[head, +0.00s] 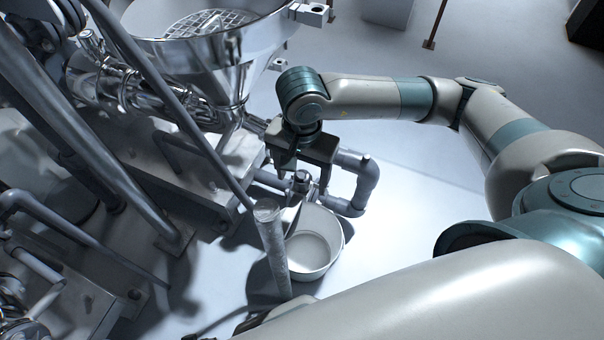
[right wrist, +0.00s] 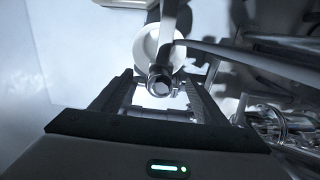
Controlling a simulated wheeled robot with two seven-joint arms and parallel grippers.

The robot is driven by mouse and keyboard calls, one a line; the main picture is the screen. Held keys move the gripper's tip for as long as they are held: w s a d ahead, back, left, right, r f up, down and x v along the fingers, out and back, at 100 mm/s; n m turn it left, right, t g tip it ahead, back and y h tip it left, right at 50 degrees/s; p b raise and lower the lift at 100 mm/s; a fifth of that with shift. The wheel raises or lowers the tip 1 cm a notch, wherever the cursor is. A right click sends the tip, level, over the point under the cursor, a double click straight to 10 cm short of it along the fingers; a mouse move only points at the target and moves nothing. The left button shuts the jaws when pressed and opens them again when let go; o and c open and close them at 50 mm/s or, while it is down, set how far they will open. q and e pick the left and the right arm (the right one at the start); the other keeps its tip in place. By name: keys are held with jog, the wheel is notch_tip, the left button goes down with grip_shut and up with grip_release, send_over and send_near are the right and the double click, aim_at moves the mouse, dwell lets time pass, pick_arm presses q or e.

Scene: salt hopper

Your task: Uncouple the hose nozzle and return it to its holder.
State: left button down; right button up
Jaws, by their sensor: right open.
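My right gripper (head: 302,172) is open above the pipework beside the hopper, fingers pointing down. Between and just beyond its fingers in the right wrist view (right wrist: 158,84) is a metal fitting with a round, pale end (right wrist: 160,86). In the head view this metal fitting (head: 301,180) shows below the fingers, partly hidden by them. I cannot tell for certain whether it is the hose nozzle, or whether a finger touches it. No separate nozzle holder can be made out. My left gripper is not in view.
A white bucket (head: 325,262) stands on the floor below the fitting. A grey upright post (head: 272,245) stands left of it. A bent grey pipe (head: 367,180) lies right of the gripper. The steel hopper (head: 240,50) and machine frame fill the left.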

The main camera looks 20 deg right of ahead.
aim_at(302, 176)
jog(key=shift+r, duration=0.15)
jog(key=shift+r+p, duration=1.4)
jog(key=shift+r, duration=1.45)
jog(key=shift+r, duration=0.1)
notch_tip(302, 176, up, 17)
dwell(1.3)
